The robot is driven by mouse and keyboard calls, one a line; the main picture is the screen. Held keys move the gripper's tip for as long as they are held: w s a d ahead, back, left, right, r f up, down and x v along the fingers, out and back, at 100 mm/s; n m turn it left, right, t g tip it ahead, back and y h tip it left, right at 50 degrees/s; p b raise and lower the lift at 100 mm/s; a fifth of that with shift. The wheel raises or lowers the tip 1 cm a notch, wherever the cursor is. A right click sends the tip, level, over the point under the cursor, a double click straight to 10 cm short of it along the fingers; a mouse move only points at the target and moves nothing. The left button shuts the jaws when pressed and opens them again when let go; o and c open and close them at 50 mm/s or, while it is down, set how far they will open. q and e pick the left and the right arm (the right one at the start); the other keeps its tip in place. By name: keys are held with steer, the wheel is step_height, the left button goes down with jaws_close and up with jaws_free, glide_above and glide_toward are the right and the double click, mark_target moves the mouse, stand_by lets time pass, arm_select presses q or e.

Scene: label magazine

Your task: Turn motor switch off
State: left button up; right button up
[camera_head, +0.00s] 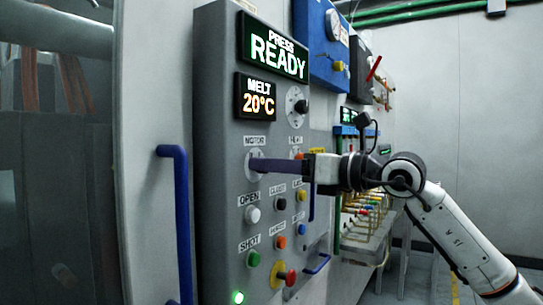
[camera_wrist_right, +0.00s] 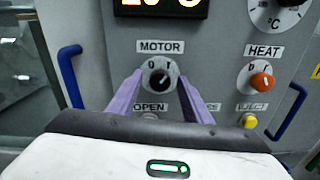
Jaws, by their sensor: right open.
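The motor switch (camera_wrist_right: 159,79) is a black rotary knob on a pale round plate under the MOTOR label, marked 0 and I. Its white pointer line appears to lean up and right, toward the I mark. My right gripper (camera_wrist_right: 160,74) is open, with one purple finger on each side of the knob; I cannot tell whether they touch it. In the head view my right gripper (camera_head: 254,164) reaches in from the right to the grey panel, and its fingers hide most of the switch below the MOTOR label (camera_head: 254,141). My left gripper is not in view.
The orange heat knob (camera_wrist_right: 262,81) sits right of the motor switch. Below are several push buttons, including the white open button (camera_head: 252,214). A blue handle (camera_head: 176,222) stands out at left. The displays (camera_head: 274,50) read PRESS READY and MELT 20°C.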

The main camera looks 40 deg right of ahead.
steer(key=shift+w+a, duration=0.1)
steer(key=shift+w, duration=0.2)
steer(key=c, duration=1.1)
steer(key=shift+o, duration=0.2)
steer(key=n, duration=1.4)
steer(key=shift+f+b, duration=0.1)
steer(key=shift+b, duration=0.3)
